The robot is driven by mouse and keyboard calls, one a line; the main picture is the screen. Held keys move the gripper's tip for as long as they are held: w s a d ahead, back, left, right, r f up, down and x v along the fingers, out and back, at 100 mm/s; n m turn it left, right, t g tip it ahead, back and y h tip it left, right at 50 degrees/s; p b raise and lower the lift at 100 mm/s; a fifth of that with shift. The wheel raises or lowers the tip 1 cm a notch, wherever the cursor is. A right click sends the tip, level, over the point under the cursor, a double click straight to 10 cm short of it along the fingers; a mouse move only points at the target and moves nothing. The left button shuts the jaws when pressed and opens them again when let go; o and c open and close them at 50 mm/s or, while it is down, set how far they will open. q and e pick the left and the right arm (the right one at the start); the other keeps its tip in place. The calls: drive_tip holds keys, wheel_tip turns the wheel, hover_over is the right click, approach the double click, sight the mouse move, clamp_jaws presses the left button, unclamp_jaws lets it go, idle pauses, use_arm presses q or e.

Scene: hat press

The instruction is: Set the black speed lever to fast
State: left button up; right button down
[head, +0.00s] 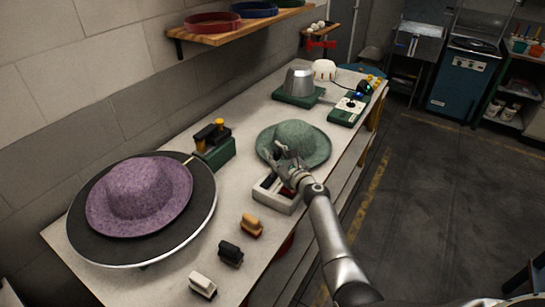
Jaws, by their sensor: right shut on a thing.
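My right gripper (284,157) is at the near edge of the green felt hat (308,140), over the far end of a small pale box (279,205) with dark and red parts in its top. My left gripper is out of view.
A purple hat (140,190) lies on a large dark round plate (85,237) at the left. Black (230,253), tan (251,225) and white (203,286) handled blocks stand in front. A green device (218,152), metal block (299,82) and control box (347,110) stand farther back.

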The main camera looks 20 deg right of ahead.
drive_tip(key=shift+w+d+f+m+g, duration=0.1)
drive_tip(key=shift+d+f+m+g, duration=0.1)
drive_tip(key=shift+d, duration=0.25)
drive_tip(key=shift+w+d+f+m+g, duration=0.1)
drive_tip(key=shift+d+f+m, duration=0.1)
drive_tip(key=shift+d, duration=0.25)
drive_tip(key=shift+d+f+p, duration=0.1)
drive_tip(key=shift+f+p, duration=0.15)
drive_tip(key=shift+p, duration=0.05)
drive_tip(key=shift+f, duration=0.2)
drive_tip(key=c, duration=1.5)
unclamp_jaws()
drive_tip(key=shift+c, duration=0.2)
drive_tip(key=shift+o, duration=1.5)
drive_tip(key=shift+w+d+f, duration=0.1)
drive_tip(key=shift+d+f, duration=0.05)
